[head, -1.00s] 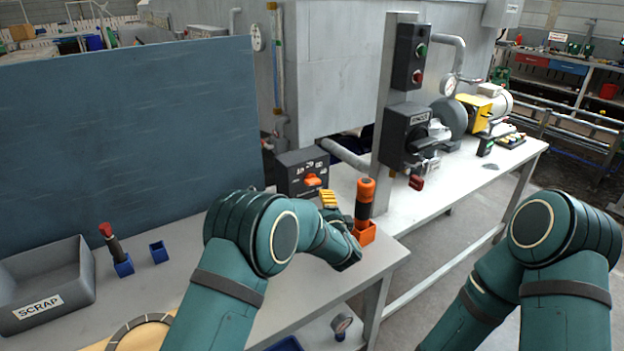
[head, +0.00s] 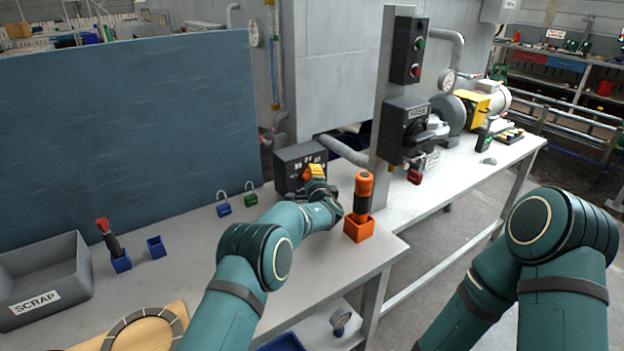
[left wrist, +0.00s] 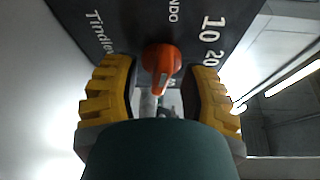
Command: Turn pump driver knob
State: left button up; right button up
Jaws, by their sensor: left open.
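The pump driver knob (left wrist: 162,62) is orange and sits on the face of a dark control box with white markings (left wrist: 205,25). The box (head: 290,168) stands on the table at the back, beside a grey post. My left gripper (left wrist: 160,95) is open, with its yellow ridged fingers on either side of the knob in the left wrist view. In the head view my left gripper (head: 318,178) is in front of the box and partly hides the knob. I cannot tell whether the fingers touch it. My right gripper is out of view; only my right arm shows.
An orange holder (head: 359,229) with an orange-and-black tool stands just right of my left gripper. Blue and green padlocks (head: 223,209) lie left of the box. A grey SCRAP bin (head: 50,285) is at far left. A switch panel (head: 402,130) is on the post.

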pick_arm(q)
jog(key=shift+w+a, duration=0.1)
jog(key=shift+w, duration=0.15)
grip_shut()
